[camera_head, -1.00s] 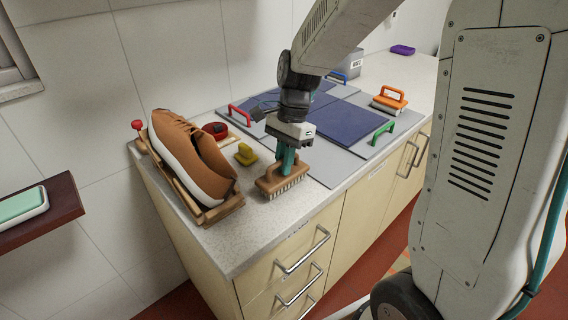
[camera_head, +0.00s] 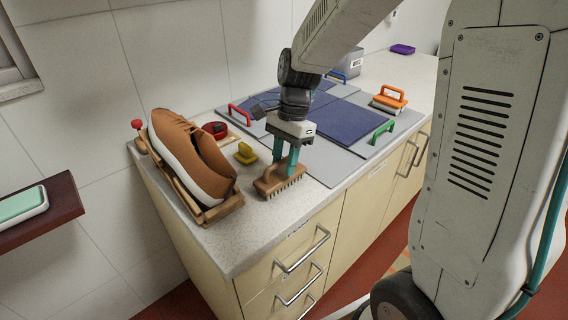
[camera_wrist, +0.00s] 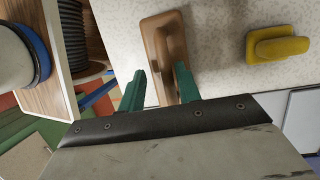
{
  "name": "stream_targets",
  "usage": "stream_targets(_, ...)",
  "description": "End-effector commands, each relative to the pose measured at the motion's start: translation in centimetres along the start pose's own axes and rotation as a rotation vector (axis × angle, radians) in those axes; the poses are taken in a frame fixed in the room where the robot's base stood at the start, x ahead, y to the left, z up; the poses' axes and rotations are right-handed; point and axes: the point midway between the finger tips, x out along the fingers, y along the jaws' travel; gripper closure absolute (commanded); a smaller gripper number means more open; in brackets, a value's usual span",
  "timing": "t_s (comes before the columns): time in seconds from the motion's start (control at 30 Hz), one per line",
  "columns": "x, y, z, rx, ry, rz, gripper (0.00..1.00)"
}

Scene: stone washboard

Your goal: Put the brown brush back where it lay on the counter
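The brown brush (camera_head: 270,185) sits bristles down on the speckled counter (camera_head: 240,236), between the shoe rack and the grey panels, near the front edge. My gripper (camera_head: 286,165) is right above it, pointing down, with its two green fingers spread apart. In the wrist view the brush (camera_wrist: 161,38) lies just beyond and between the fingertips of my gripper (camera_wrist: 160,84). The fingers stand clear of each other, and no grip on the brush shows. Whether a fingertip still touches it I cannot tell.
A brown shoe (camera_head: 187,157) on a wooden rack (camera_head: 218,211) stands left of the brush. A yellow block (camera_head: 245,153) lies close behind it. Grey panels with a red handle (camera_head: 239,115) and a green handle (camera_head: 383,132) lie to the right. An orange-handled brush (camera_head: 390,98) is farther back.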

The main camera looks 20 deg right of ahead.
Motion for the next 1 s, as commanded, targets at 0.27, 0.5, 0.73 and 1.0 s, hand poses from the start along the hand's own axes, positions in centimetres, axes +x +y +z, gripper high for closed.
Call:
stream_targets(0.27, -6.1, -0.1, -0.1, -0.001, 0.003, -0.006, 0.66)
stream_targets(0.5, -9.9, 0.0, -0.1, 0.001, 0.001, -0.004, 0.66)
stream_targets(0.73, -11.5, 1.5, 0.8, -0.072, 0.022, -0.010, 0.66)
stream_targets(1.0, -12.4, 10.9, 4.8, -0.560, 0.164, -0.034, 0.66)
